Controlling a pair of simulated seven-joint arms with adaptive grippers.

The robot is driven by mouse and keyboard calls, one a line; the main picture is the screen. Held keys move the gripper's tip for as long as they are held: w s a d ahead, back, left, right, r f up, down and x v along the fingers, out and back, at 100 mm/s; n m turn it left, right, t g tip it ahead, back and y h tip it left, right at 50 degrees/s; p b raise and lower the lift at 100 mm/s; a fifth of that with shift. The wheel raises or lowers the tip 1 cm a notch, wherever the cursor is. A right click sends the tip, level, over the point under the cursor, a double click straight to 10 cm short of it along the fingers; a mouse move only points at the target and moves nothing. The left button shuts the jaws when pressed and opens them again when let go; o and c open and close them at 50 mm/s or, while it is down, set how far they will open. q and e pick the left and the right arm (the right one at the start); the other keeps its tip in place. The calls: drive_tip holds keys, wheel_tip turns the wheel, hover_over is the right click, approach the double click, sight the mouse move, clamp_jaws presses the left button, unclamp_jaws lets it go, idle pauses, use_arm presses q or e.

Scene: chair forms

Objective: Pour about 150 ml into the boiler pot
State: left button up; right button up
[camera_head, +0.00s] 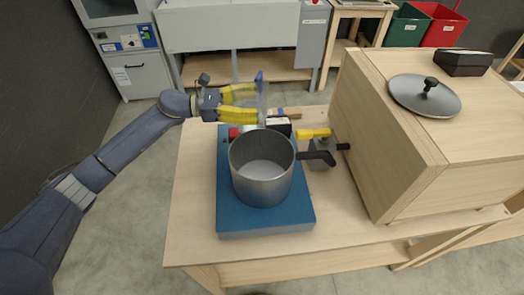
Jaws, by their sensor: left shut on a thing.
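The boiler pot (262,190), an open grey metal pot with a dark side handle, stands upright on a blue platform (230,215). Its visible inside shows a plain grey bottom; I cannot tell whether it holds liquid. My left gripper (256,102), with yellow fingers, is just behind the pot's far rim. It is shut on a clear container (262,83) with a blue edge, partly hidden by the fingers. I cannot make out the liquid level in it. My right gripper is not in view.
A wooden box (385,140) stands close on the right, with a round grey lid (425,95) and a black case (463,63) on top. A yellow-and-black fitting (320,150) sits between pot and box. The wooden table (195,200) is clear at left.

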sight(256, 100)
use_arm(q)
drive_tip(key=shift+s+r, duration=0.1)
drive_tip(key=shift+r, duration=0.05)
idle(0.3)
drive_tip(key=shift+s+d+r+m, duration=0.1)
drive_tip(key=shift+s+r+m, duration=0.25)
drive_tip(key=shift+m, duration=0.5)
drive_tip(key=shift+s+d+r+m, duration=0.1)
drive_tip(key=shift+s+r+m, duration=0.25)
drive_tip(key=shift+m, duration=0.5)
drive_tip(key=s+r+m, duration=0.1)
drive_tip(key=s+r+m+y, duration=0.1)
drive_tip(key=m, duration=0.1)
drive_tip(key=shift+d+r+m, duration=0.15)
drive_tip(key=shift+r+m, duration=0.1)
drive_tip(key=shift+m, duration=0.05)
drive_tip(key=shift+s+f+m+t, duration=0.1)
drive_tip(key=shift+m+t, duration=0.2)
drive_tip(key=shift+m, duration=0.5)
drive_tip(key=shift+r+m+y, duration=0.3)
drive_tip(key=shift+r+m, duration=0.3)
drive_tip(key=shift+m, duration=0.3)
drive_tip(key=shift+s+d+f+m+t, duration=0.1)
drive_tip(key=shift+f+m+t, duration=0.1)
drive_tip(key=shift+m, duration=0.55)
drive_tip(key=shift+s+f+m+t, duration=0.1)
drive_tip(key=shift+f+m+t, duration=0.1)
drive_tip(key=shift+m, duration=0.55)
